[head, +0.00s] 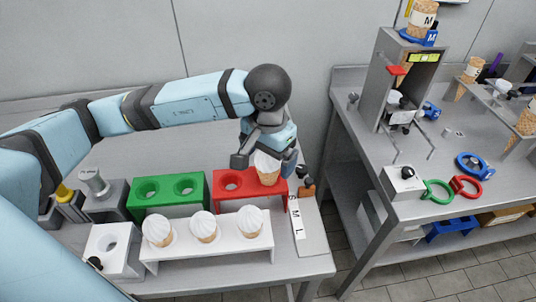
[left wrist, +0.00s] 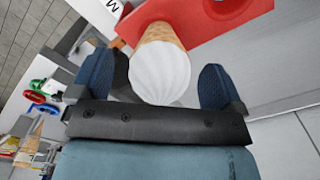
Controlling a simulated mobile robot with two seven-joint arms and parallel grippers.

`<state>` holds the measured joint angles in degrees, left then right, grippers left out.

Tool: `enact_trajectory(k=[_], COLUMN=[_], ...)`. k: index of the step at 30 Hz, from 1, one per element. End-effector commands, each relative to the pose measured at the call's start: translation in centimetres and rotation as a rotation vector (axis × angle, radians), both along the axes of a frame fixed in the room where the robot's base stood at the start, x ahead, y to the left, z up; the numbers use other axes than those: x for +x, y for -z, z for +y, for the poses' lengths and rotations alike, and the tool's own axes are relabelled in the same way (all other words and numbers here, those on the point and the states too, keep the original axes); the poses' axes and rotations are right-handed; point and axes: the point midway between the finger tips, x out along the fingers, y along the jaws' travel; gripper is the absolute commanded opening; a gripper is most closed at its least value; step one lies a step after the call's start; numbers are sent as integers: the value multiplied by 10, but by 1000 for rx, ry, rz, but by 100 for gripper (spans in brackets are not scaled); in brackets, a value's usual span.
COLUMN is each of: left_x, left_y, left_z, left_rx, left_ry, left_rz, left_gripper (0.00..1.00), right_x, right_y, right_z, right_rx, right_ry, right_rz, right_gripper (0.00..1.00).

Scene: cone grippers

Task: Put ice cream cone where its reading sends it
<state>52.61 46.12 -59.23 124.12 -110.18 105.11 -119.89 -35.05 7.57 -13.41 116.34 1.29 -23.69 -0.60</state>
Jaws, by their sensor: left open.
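An ice cream cone with white swirl and waffle cone (head: 268,173) stands in the right hole of the red holder (head: 227,205). The red holder's left hole is empty. My left gripper (head: 265,163) is open above the red holder, its fingers on either side of this cone. The left wrist view shows the white swirl (left wrist: 160,75) between the two spread dark fingers, with visible gaps. The green holder (head: 165,210) has two empty holes. Three more cones, such as the middle one (head: 204,226), stand in a white rack (head: 210,255). My right gripper is not in view.
A strip lettered S, M, L (head: 298,225) lies right of the red holder. A white block with a hole (head: 108,250) stands front left. Across a gap, another table holds a grey frame (head: 378,80) with a lit display, plus green (head: 436,204) and red rings.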

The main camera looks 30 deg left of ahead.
Motion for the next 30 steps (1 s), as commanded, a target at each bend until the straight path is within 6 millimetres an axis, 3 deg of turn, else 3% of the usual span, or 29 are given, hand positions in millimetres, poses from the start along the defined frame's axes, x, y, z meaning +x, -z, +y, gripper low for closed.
enact_trajectory(k=[8,21,30], left_x=[0,1,0], left_y=[1,-99,-136], left_z=[0,0,0], left_rx=[0,-1,0], left_ry=[0,1,0], left_rz=[0,-4,-2], left_gripper=[94,94,94], right_x=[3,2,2], right_y=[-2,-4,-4], right_z=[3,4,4], right_rx=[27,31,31], right_ry=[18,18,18], right_rz=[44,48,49], right_gripper=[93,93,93])
